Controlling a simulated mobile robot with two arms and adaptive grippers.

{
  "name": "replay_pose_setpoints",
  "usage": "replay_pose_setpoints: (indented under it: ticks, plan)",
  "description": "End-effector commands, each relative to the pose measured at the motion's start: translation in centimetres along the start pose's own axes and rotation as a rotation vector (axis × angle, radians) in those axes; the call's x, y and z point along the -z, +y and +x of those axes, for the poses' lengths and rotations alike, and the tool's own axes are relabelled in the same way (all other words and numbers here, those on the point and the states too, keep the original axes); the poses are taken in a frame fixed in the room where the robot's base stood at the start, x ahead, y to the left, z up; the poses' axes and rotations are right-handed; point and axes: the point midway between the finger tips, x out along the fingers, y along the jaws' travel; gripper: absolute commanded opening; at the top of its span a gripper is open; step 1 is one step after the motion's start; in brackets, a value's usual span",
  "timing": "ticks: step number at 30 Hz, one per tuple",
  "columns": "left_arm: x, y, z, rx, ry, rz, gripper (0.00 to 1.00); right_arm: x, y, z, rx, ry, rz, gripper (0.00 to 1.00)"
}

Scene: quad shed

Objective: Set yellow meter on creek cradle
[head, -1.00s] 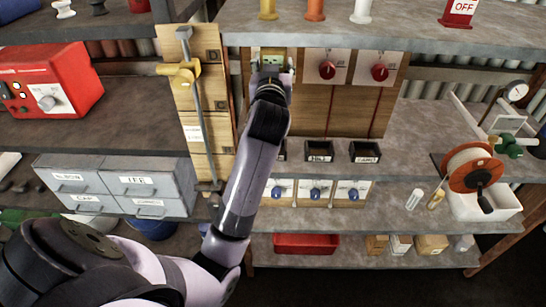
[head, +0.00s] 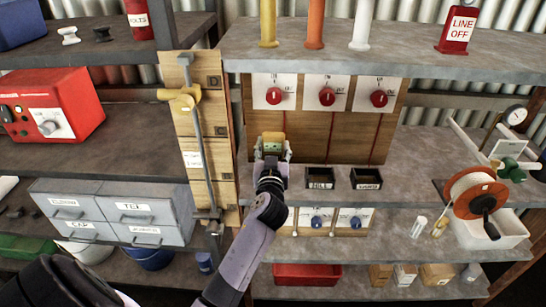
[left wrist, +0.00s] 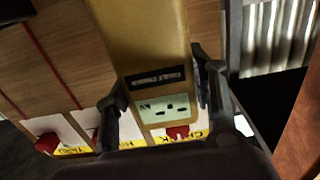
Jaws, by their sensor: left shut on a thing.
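The yellow meter (head: 272,137) is upright in my left gripper (head: 272,150), in front of the lower part of the wooden switch panel. In the left wrist view the meter (left wrist: 150,45) shows large, with a black label and a pale display, between the two fingers of the gripper (left wrist: 160,100). Two black open cradles, one labelled HILL (head: 320,184) and another (head: 367,184), sit on the shelf to the right of the gripper. My right gripper is out of view.
The panel (head: 345,135) carries red knobs and cables behind the meter. A board with a yellow lever (head: 183,100) stands close on the left. An orange reel (head: 474,195) and a gauge (head: 515,115) are at right. The shelf between the cradles and reel is mostly clear.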

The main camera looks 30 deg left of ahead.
Motion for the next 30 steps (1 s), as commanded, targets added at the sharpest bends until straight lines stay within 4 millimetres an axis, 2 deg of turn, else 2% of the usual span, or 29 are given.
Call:
replay_pose_setpoints:
  ticks: [1,4,16,17,25,30]
  plan:
    - [-1.1,0.0,0.0,0.0,-0.002,0.002,0.17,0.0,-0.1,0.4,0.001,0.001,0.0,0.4]
    - [-2.2,0.0,0.0,0.0,-0.001,0.002,0.17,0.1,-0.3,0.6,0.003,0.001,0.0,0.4]
    - [-2.6,0.0,0.0,0.0,0.001,0.0,0.17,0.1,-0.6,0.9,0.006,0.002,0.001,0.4]
    - [-2.6,0.0,0.0,0.0,0.0,0.0,0.52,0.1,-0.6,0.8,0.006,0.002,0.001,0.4]
    - [-2.5,0.0,0.0,0.0,0.0,0.0,0.7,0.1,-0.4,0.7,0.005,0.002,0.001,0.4]
    - [-2.5,0.0,0.0,0.0,0.0,0.001,0.71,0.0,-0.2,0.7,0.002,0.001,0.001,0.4]
